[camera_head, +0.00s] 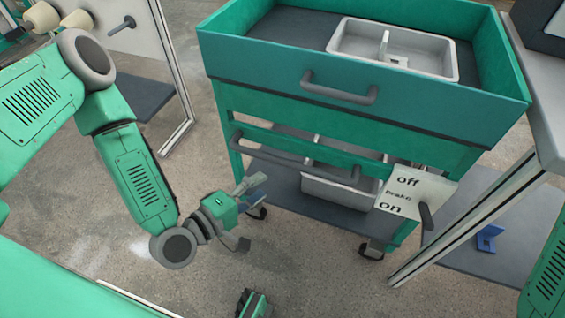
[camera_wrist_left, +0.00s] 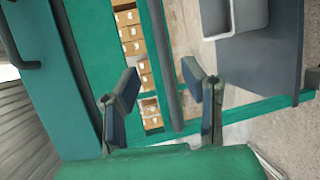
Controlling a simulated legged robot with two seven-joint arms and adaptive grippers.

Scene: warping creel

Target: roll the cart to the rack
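The green cart (camera_head: 365,115) stands in front of me on casters, with a dark upper handle (camera_head: 338,90) and a lower push bar (camera_head: 295,160). A white sign (camera_head: 410,193) on its right side reads "off", "brake", "on", with a dark lever (camera_head: 427,215) beside it, nearer "on". My left gripper (camera_head: 252,213) is open below the push bar's left end. In the left wrist view, a dark bar (camera_wrist_left: 165,60) passes between the spread fingers (camera_wrist_left: 160,85); I cannot tell whether they touch it. The rack (camera_head: 125,45), with yarn cones (camera_head: 55,18), is partly visible at upper left.
A grey bin (camera_head: 395,48) sits in the cart's top tray, and another (camera_head: 340,188) on its lower shelf. A table (camera_head: 545,95) stands close on the right, with a blue bracket (camera_head: 487,239) on its lower shelf. Bare floor (camera_head: 310,265) lies in front of the cart.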

